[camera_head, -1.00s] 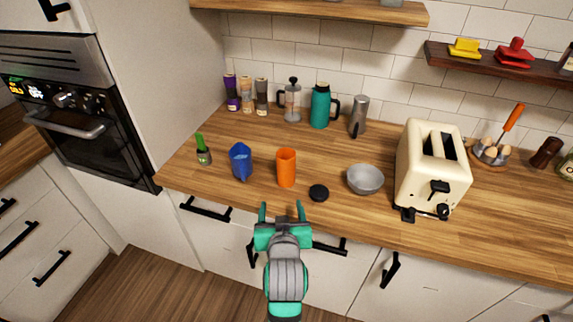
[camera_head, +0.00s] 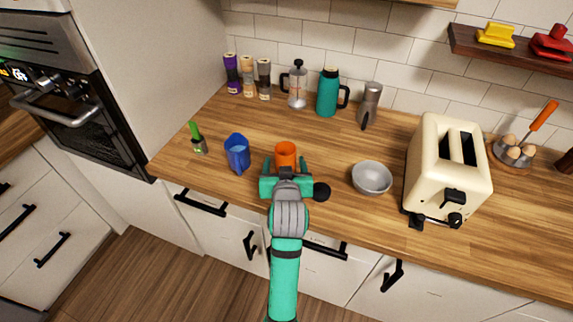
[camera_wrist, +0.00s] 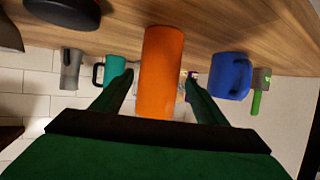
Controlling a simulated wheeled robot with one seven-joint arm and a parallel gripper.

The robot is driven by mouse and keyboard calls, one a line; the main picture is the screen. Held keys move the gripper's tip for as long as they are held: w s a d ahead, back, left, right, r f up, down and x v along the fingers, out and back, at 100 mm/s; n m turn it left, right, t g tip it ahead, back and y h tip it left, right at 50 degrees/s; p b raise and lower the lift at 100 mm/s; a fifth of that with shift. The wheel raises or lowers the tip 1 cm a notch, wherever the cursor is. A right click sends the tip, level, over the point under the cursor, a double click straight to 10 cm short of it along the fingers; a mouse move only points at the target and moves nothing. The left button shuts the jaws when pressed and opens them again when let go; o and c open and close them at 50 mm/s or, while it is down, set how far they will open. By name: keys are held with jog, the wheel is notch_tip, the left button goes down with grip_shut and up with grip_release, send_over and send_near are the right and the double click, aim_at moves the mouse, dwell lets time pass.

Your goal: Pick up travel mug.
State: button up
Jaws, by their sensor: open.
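The orange travel mug (camera_head: 285,151), a plain open-topped cylinder, stands upright on the wooden counter near its front edge. My gripper (camera_head: 286,164) is at the mug's front side and hides its lower part in the head view. In the wrist view the orange mug (camera_wrist: 161,75) stands between my two spread fingers (camera_wrist: 158,88), with a visible gap on each side. The gripper is open and not closed on it. A round black lid (camera_head: 321,192) lies on the counter just right of my gripper, partly covered by it.
A blue pitcher (camera_head: 237,153) and a green-handled tool (camera_head: 197,138) stand left of the mug. A grey bowl (camera_head: 371,178) and a cream toaster (camera_head: 447,175) are to the right. A teal flask (camera_head: 328,93) and several bottles line the wall. Bare counter lies behind the mug.

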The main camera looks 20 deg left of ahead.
aim_at(285, 154)
jog(key=shift+x, duration=2.95)
jog(key=shift+d, duration=0.15)
jog(key=shift+c, duration=0.4)
jog(key=shift+r, duration=0.1)
jog(key=c, duration=1.3)
jog(key=shift+o, duration=0.2)
jog(key=shift+w+r, duration=0.1)
jog(key=shift+r, duration=0.05)
